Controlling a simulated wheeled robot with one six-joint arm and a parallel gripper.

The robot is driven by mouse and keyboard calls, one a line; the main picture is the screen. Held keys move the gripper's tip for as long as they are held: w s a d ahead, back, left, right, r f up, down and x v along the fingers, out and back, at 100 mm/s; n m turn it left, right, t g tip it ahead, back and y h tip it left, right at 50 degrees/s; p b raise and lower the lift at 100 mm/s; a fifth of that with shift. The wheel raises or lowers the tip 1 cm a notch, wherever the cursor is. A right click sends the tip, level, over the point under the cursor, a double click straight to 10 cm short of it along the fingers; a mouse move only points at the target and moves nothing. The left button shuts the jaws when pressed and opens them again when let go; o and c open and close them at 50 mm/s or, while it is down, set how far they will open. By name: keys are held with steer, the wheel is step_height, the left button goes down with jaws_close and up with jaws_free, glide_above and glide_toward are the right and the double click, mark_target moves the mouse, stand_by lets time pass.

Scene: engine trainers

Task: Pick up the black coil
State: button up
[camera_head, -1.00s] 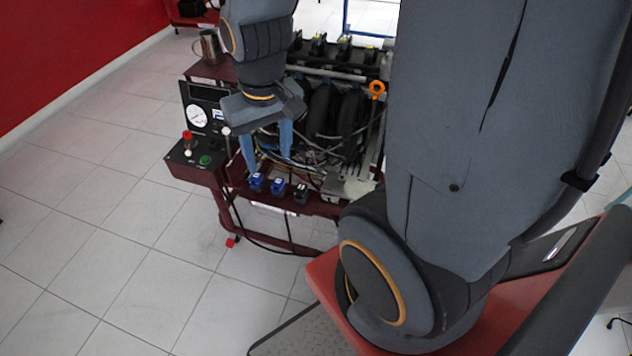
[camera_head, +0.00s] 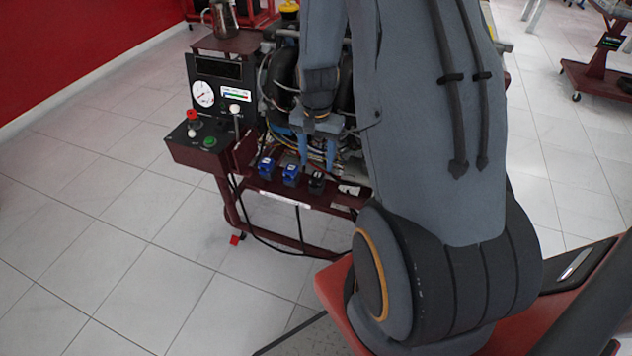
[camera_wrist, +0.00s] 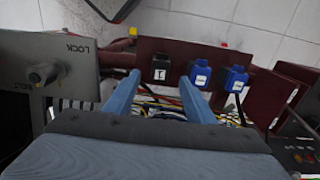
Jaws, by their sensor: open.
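The black coil (camera_head: 317,183) sits at the right end of a row of three coils on the dark red front ledge (camera_head: 262,184) of the engine trainer. It also shows in the wrist view (camera_wrist: 160,68), with a white label marked 1. My gripper (camera_head: 317,168) has two blue fingers pointing down, close above the black coil. In the wrist view my gripper (camera_wrist: 160,76) is open and empty, with the black coil seen between and just beyond its fingertips. I cannot tell the exact gap between them.
Two blue coils (camera_head: 266,168) (camera_head: 291,174) stand left of the black one, close by. The control box (camera_head: 198,145) with red and green buttons is further left. Wires and engine parts (camera_head: 280,85) crowd behind the ledge. A grey LOCK plate (camera_wrist: 45,62) stands left in the wrist view.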

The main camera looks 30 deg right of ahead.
mark_target(316, 177)
steer(key=shift+f+p, duration=0.3)
steer(key=shift+f, duration=2.65)
steer(key=shift+c, duration=0.3)
steer(key=c, duration=1.2)
steer(key=shift+r, duration=0.1)
